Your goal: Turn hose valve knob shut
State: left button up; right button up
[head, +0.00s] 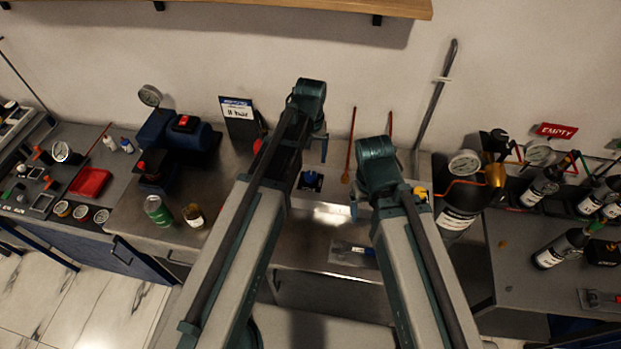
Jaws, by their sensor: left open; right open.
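My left arm reaches up the middle of the head view to a teal joint, and my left gripper (322,150) hangs beyond it, mostly hidden by the arm and open. My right arm ends in a teal joint further right; my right gripper (355,206) is largely hidden below it and open. I see nothing held in either. I cannot tell for certain which part is the hose valve knob. A blue knob on a small dark block (311,181) sits at mid-bench between the arms. A yellow part (420,192) shows just right of my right arm, partly covered.
A dark bottle with a white label (456,218), a gauge (464,163) and an orange hose stand to the right. A red EMPTY sign (556,131) is behind several bottles. A blue machine with a red switch (184,123) stands left. A wooden shelf (260,5) overhangs the back.

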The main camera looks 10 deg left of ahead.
aim_at(311, 175)
pick_arm(q)
notch_tip(311, 175, down, 9)
jog(key=b, duration=0.7)
jog(key=shift+b, duration=0.35)
jog(key=shift+r, duration=0.1)
grip_shut()
